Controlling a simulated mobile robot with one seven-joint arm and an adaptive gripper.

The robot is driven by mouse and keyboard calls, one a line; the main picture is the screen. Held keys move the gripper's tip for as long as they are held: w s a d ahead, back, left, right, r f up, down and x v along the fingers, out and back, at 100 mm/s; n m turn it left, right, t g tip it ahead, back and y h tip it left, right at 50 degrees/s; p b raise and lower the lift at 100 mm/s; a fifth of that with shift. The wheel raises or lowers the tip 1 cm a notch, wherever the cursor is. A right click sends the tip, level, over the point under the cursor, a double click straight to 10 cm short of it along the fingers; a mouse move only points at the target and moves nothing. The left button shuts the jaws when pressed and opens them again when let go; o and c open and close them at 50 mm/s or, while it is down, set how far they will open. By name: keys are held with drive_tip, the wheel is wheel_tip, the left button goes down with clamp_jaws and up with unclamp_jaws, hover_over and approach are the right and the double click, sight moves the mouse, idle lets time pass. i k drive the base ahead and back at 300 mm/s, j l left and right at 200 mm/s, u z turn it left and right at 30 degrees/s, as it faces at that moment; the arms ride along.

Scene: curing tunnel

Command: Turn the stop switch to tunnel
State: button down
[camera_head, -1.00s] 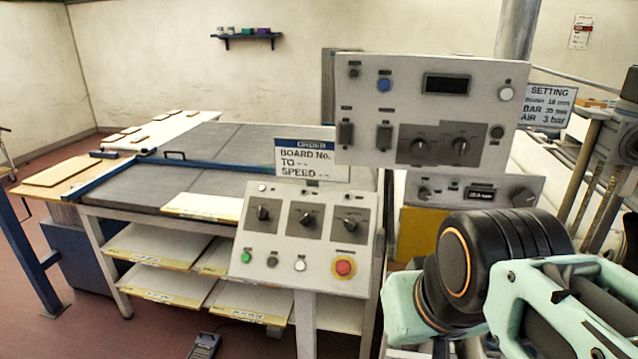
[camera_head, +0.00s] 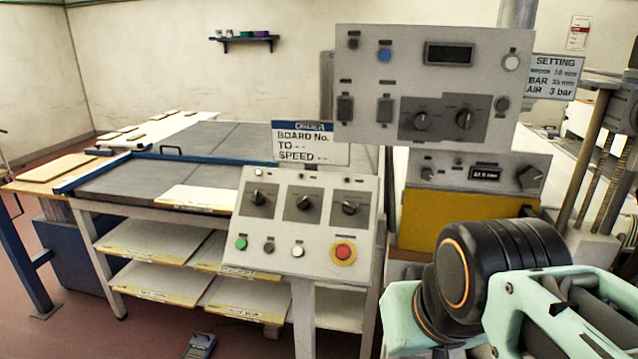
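A light grey control box (camera_head: 298,222) on a post stands in the middle of the view. It carries three black rotary switches: a left one (camera_head: 258,198), a middle one (camera_head: 304,203) and a right one (camera_head: 349,208). Their labels are too small to read, so I cannot tell which is the stop switch. Below them are a green button (camera_head: 241,243), a dark button, a white button and a red mushroom button (camera_head: 343,251) on a yellow ring. My arm fills the lower right, right of the box and apart from it. My gripper is not in view.
A larger panel (camera_head: 432,40) with a display and two knobs rises behind, above a unit with dials (camera_head: 440,169) and a yellow front. A sign (camera_head: 311,146) stands above the box. A table (camera_head: 140,180) with shelves of boards extends left. A foot pedal (camera_head: 201,345) lies on the floor.

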sight(350, 206)
drive_tip(key=i+j+z, duration=0.4)
drive_tip(key=j, duration=0.2)
drive_tip(key=i+j+z, duration=0.4)
drive_tip(key=j, duration=0.3)
drive_tip(key=i+j+z, duration=0.2)
drive_tip(key=j, duration=0.2)
drive_tip(key=k+l, duration=0.05)
drive_tip(key=k, duration=0.05)
